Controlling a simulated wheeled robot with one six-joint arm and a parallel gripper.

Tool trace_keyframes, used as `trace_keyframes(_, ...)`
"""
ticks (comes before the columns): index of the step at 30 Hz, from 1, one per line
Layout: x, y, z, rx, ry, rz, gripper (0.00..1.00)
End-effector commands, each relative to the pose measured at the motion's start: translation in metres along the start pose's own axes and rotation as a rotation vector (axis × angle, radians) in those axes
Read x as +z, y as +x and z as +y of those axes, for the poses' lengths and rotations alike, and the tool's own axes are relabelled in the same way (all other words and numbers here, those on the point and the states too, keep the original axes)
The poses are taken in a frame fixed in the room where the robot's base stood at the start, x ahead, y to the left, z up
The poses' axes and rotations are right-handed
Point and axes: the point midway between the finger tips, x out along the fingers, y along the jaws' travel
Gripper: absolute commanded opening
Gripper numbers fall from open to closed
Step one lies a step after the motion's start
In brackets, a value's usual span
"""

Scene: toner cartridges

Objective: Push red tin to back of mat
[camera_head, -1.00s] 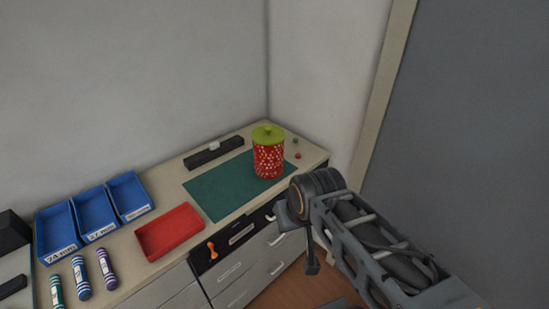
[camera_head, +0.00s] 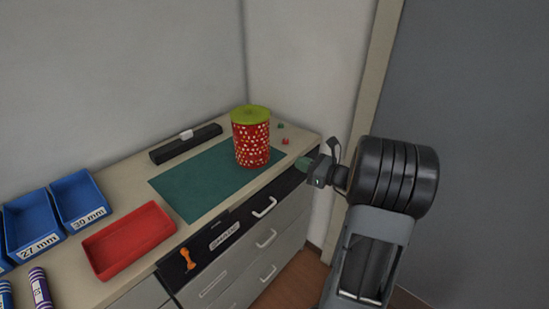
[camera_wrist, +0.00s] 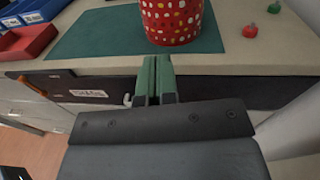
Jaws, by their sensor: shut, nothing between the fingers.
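The red tin (camera_head: 252,142) with pale dots and a green lid stands upright on the right part of the green mat (camera_head: 190,190). In the wrist view the lower part of the tin (camera_wrist: 172,20) shows on the mat (camera_wrist: 90,35), and its lid is out of frame. My gripper (camera_wrist: 155,62) has its two green fingers together, with nothing between them. It is in front of the counter's front edge, apart from the tin. In the head view my gripper (camera_head: 304,163) is at the right of the tin, partly hidden by the wrist.
A black bar (camera_head: 185,143) lies behind the mat. A red tray (camera_head: 130,240) and blue bins (camera_head: 78,198) are at left. Small green and red pieces (camera_head: 284,141) lie right of the tin. An orange item (camera_head: 187,258) is on the drawer front.

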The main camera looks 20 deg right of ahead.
Motion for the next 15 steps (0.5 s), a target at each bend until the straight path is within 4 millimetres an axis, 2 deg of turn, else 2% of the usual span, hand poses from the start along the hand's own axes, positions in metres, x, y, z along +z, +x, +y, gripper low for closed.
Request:
trace_keyframes(1, -0.006, -0.003, -0.009, -0.031, 0.025, -0.019, 0.00)
trace_keyframes(5, -0.008, 0.003, -0.019, -0.065, 0.056, -0.045, 0.00)
trace_keyframes(15, -0.004, 0.064, -0.023, -0.064, 0.056, -0.046, 0.00)
